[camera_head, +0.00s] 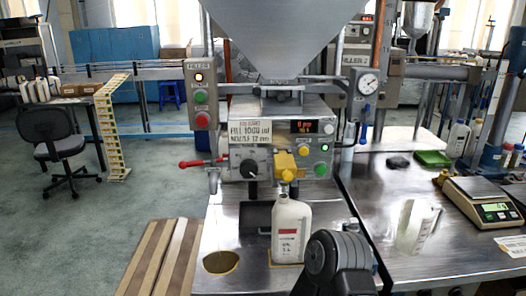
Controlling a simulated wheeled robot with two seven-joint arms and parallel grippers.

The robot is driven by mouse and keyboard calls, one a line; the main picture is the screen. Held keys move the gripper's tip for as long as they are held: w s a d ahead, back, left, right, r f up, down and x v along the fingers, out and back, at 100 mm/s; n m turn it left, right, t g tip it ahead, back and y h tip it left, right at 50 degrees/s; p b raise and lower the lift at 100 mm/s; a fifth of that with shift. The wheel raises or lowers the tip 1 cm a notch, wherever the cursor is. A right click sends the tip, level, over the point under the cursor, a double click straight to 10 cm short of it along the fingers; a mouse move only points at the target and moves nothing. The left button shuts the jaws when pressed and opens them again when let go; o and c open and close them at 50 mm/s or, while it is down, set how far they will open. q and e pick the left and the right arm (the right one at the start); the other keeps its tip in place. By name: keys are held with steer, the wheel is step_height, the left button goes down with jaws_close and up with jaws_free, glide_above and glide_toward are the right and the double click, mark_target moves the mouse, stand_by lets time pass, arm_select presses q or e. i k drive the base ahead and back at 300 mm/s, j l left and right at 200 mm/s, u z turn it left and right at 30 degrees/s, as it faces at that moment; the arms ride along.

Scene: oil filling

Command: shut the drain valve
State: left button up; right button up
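A red-handled lever valve (203,162) sits on the left side of the filling machine (280,130). A round hole (221,262) in the steel bench is below and slightly right of the spout. A white bottle (291,228) with a red label stands upright under the yellow nozzle valve (286,163). A dark part of my arm shows at the bottom centre. Neither gripper is in view.
A control box (201,95) with green and red buttons hangs left of the hopper (285,35). A pressure gauge (368,84) is on the right. A scale (482,203) and clear jug (416,226) stand on the right bench. The space left of the red lever is open.

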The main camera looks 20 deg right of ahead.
mark_target(183, 164)
steer(key=i+j+z, duration=0.15)
steer(key=j+z, duration=0.15)
steer(key=i+j+z, duration=0.15)
steer(key=j+z, duration=0.45)
steer(key=i+j+z, duration=0.1)
steer(key=j+z, duration=0.2)
steer(key=j, duration=0.15)
